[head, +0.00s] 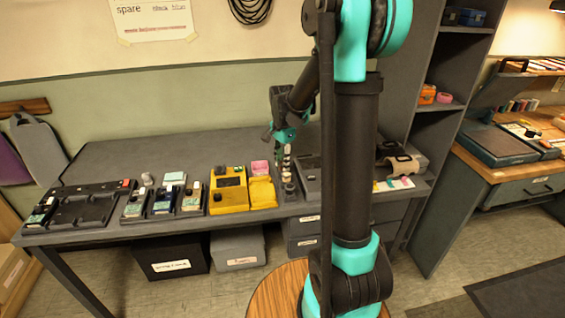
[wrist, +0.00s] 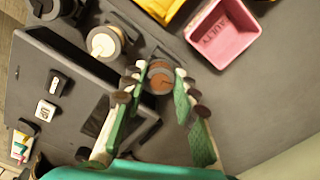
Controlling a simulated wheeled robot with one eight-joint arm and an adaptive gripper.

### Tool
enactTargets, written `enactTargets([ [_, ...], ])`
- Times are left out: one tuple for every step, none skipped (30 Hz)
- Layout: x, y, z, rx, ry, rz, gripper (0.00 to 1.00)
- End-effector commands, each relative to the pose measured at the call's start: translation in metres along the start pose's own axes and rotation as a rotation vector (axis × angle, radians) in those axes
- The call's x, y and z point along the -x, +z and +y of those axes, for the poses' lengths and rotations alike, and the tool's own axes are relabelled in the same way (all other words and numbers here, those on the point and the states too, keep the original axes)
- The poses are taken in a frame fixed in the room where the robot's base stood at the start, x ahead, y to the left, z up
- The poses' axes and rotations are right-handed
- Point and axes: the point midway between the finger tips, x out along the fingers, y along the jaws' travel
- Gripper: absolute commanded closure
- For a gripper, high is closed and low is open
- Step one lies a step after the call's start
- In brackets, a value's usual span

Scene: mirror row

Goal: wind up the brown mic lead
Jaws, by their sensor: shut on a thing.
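A round brown-topped piece (wrist: 161,80), which looks like the reel of the brown lead, sits between my fingertips in the wrist view. My gripper (wrist: 161,73) is shut on it, one green-padded finger at each side. In the head view my gripper (head: 287,166) reaches down to the back part of a narrow dark strip on the bench. The brown piece cannot be made out there. No loose length of brown lead shows clearly. A cream-topped reel (wrist: 103,42) stands beside the brown piece in the wrist view, with a dark one (wrist: 50,7) beyond it.
A pink tray (wrist: 223,32) stands close by, next to a yellow unit (head: 228,192). A dark grey box (wrist: 68,90) with knobs lies on the other side. More pedals stand left along the bench (head: 150,150). The bench behind them is mostly clear.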

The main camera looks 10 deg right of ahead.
Motion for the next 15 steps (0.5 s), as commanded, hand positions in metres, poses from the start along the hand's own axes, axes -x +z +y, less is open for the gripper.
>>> enactTargets([
  [0.0000, 0.0000, 0.0000, -0.042, 0.000, 0.000, 0.83],
  [0.0000, 0.0000, 0.0000, -0.078, 0.000, 0.000, 0.83],
  [0.0000, 0.0000, 0.0000, -0.129, 0.000, 0.000, 0.83],
  [0.0000, 0.0000, 0.0000, -0.166, 0.000, 0.000, 0.83],
  [0.0000, 0.0000, 0.0000, -0.205, 0.000, 0.000, 0.83],
  [0.0000, 0.0000, 0.0000, -0.255, 0.000, 0.000, 0.83],
  [0.0000, 0.0000, 0.0000, -0.293, 0.000, 0.000, 0.83],
  [0.0000, 0.0000, 0.0000, -0.331, 0.000, 0.000, 0.83],
  [0.0000, 0.0000, 0.0000, -0.381, 0.000, 0.000, 0.83],
  [0.0000, 0.0000, 0.0000, -0.418, 0.000, 0.000, 0.83],
  [0.0000, 0.0000, 0.0000, -0.456, 0.000, 0.000, 0.83],
  [0.0000, 0.0000, 0.0000, -0.506, 0.000, 0.000, 0.83],
  [0.0000, 0.0000, 0.0000, -0.543, 0.000, 0.000, 0.83],
  [0.0000, 0.0000, 0.0000, -0.581, 0.000, 0.000, 0.83],
  [0.0000, 0.0000, 0.0000, -0.631, 0.000, 0.000, 0.83],
])
